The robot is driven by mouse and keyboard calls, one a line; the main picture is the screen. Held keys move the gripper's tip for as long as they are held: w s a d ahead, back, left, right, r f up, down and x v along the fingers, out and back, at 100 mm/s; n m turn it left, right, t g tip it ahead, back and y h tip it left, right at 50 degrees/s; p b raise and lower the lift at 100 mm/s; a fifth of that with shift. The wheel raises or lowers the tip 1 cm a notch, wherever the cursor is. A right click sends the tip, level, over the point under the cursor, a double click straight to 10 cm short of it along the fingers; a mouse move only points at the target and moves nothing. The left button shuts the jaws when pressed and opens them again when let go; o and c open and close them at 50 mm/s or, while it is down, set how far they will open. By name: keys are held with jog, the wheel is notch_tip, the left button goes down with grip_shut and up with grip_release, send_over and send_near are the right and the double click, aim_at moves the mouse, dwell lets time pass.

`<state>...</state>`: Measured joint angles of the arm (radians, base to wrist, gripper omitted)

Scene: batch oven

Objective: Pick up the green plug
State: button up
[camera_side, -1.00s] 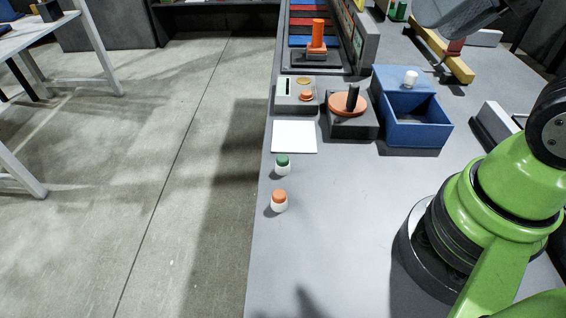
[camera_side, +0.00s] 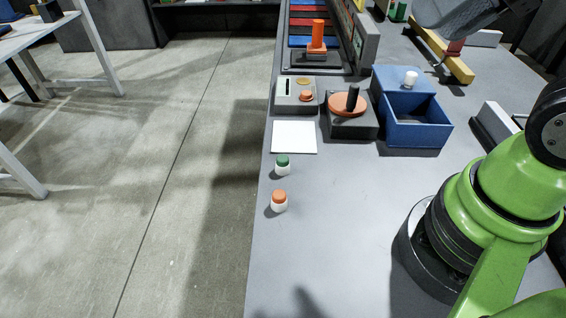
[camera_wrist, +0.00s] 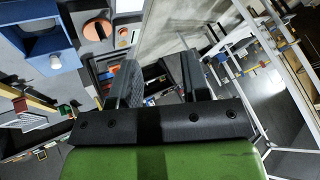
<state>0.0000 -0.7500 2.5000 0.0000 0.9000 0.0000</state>
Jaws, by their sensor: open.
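The green plug (camera_side: 282,160) is a small green cap seated upright in a white round base near the left edge of the grey bench in the side view. A similar orange plug (camera_side: 279,196) in a white base stands just in front of it. My gripper (camera_wrist: 158,75) shows in the wrist view with its two dark fingers apart and nothing between them. The gripper is outside the side view, and I cannot make out the green plug in the wrist view, so I cannot tell the distance between them.
A white pad (camera_side: 294,137) lies behind the green plug. Beyond it stand a grey button box (camera_side: 284,104), a turntable (camera_side: 347,104) with a black post and an open blue box (camera_side: 418,135). The bench surface right of the plugs is clear; its left edge is close.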

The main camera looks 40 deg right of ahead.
jog(key=o, duration=0.3)
